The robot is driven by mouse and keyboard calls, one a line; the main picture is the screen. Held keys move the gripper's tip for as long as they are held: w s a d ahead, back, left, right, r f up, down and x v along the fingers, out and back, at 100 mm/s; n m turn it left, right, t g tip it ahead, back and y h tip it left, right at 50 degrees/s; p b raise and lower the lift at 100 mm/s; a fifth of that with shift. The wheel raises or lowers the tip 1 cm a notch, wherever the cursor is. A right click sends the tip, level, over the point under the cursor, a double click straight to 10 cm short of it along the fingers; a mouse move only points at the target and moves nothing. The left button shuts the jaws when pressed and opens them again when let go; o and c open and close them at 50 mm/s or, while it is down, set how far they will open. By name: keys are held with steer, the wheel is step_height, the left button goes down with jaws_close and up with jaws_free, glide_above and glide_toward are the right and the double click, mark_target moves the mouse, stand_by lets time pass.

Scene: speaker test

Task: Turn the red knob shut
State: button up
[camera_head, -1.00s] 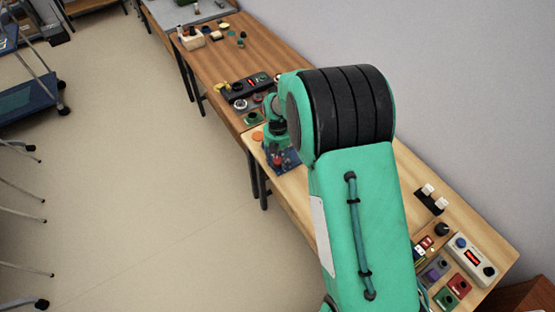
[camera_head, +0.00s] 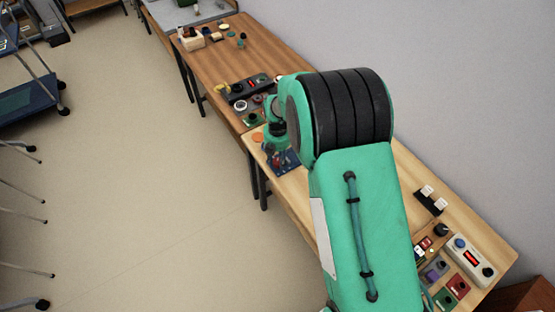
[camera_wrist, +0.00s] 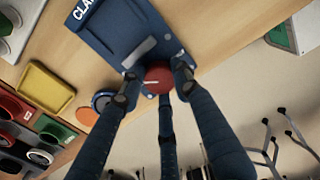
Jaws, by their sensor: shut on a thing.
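The red knob (camera_wrist: 158,77) is round, with a pale line on its face, and sits at the edge of a dark blue plate (camera_wrist: 112,28) with white letters. My gripper (camera_wrist: 157,84) has dark blue fingers closed around the knob, their tips against its sides. In the head view, my gripper (camera_head: 279,149) is low over the small blue plate (camera_head: 288,167) on the wooden bench, left of my large green arm. The knob is mostly hidden there by the fingers.
In the wrist view, a yellow tray (camera_wrist: 45,86) and an orange disc (camera_wrist: 87,116) lie left of the plate. In the head view, a white box (camera_head: 469,258) and several coloured boxes stand at the bench's near right end. Open floor lies left.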

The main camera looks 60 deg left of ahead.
mark_target(277, 161)
steer(key=shift+s+m, duration=0.1)
steer(key=shift+m, duration=0.2)
steer(key=o, duration=0.9)
step_height(277, 161, up, 12)
stand_by(0.4)
steer(key=shift+o, duration=1.3)
